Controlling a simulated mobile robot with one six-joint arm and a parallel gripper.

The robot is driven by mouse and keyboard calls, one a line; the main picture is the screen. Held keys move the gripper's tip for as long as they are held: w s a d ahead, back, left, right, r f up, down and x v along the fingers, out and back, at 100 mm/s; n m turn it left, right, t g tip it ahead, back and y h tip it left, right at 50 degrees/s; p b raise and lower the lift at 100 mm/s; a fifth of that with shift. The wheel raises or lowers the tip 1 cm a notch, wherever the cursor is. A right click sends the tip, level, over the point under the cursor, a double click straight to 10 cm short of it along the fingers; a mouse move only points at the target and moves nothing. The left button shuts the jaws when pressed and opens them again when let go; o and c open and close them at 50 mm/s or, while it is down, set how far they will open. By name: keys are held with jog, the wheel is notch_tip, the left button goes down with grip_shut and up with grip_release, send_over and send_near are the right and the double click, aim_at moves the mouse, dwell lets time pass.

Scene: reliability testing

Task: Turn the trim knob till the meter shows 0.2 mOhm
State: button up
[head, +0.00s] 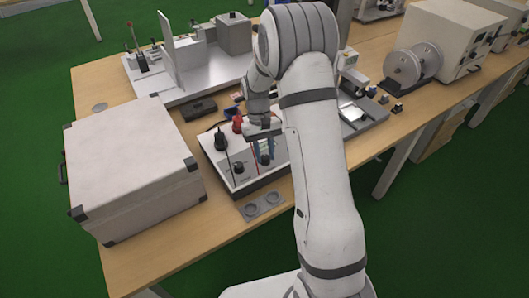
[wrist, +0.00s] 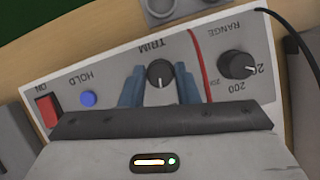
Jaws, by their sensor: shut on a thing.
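The trim knob (wrist: 160,74) is a small dark round knob with a pale pointer line, under the upside-down word TRIM in the wrist view. My gripper (wrist: 160,86) has its two blue fingers down on either side of this knob and is shut on it. In the head view my gripper (head: 265,150) is over the sloped panel of the meter (head: 240,184), a pale box on the bench. The meter's reading cannot be seen in either view.
On the panel are a black range knob (wrist: 238,65), a red line, a blue hold button (wrist: 88,98) and a red switch (wrist: 47,112). A large pale case (head: 125,155) stands left of the meter. A grey plate with round recesses (head: 263,206) lies in front.

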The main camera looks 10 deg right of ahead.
jog(key=shift+n+h, duration=0.5)
jog(key=shift+n, duration=0.8)
jog(key=shift+s, duration=0.1)
jog(key=o, duration=1)
jog(key=shift+c, duration=0.2)
jog(key=v, duration=0.7)
jog(key=shift+a+r, duration=0.2)
jog(key=shift+r, duration=0.2)
